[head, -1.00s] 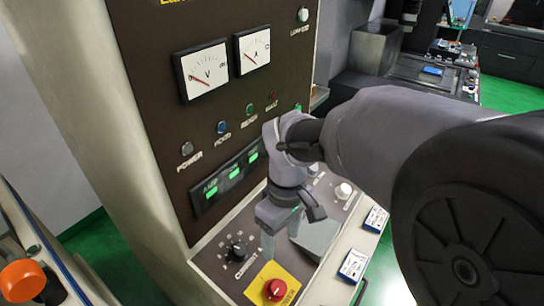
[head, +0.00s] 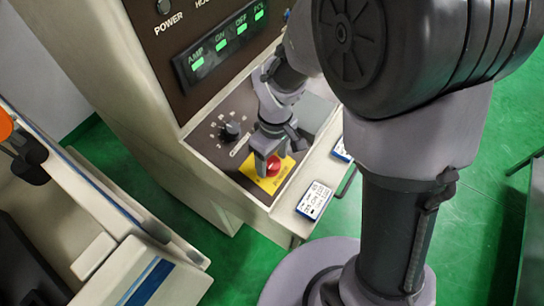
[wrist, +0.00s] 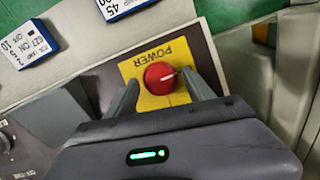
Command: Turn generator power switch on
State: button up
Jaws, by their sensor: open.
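The generator's power switch is a red round knob (head: 273,165) on a yellow plate at the front corner of the sloping control panel. In the wrist view the red knob (wrist: 160,78) bears a white pointer line, and the yellow plate (wrist: 150,102) reads POWER. My gripper (head: 268,160) is over the knob, pointing down at it. In the wrist view its two fingers (wrist: 163,90) are open, one on each side of the knob. I cannot tell whether either finger touches it.
A black CURRENT dial (head: 231,130) sits left of the knob. Lit green displays (head: 228,45) are on the upright face above. A blue-and-white card (head: 314,201) lies on the front ledge. A beige machine (head: 130,250) stands at lower left.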

grip_shut()
jog(key=shift+w+m, duration=0.1)
jog(key=shift+m, duration=0.2)
jog(key=m+y, duration=0.1)
jog(key=m, duration=0.2)
jog(key=shift+d+g, duration=0.15)
jog(key=shift+g, duration=0.25)
jog(key=m, duration=0.2)
jog(key=m+y+b, duration=0.1)
jog(key=m, duration=0.1)
jog(key=shift+w+d+f+m+y, duration=0.1)
jog(key=shift+d+m+y, duration=0.05)
jog(key=shift+m+y, duration=0.2)
jog(key=m+y+b, duration=0.1)
jog(key=m, duration=0.1)
jog(key=m+b, duration=0.1)
jog(key=m, duration=0.2)
jog(key=shift+d+f+y, duration=0.1)
jog(key=shift+d+y, duration=0.1)
jog(key=shift+y, duration=0.15)
jog(key=shift+m+t+y+b, duration=0.3)
jog(key=shift+m+y+b, duration=0.4)
jog(key=shift+m, duration=1.25)
grip_release()
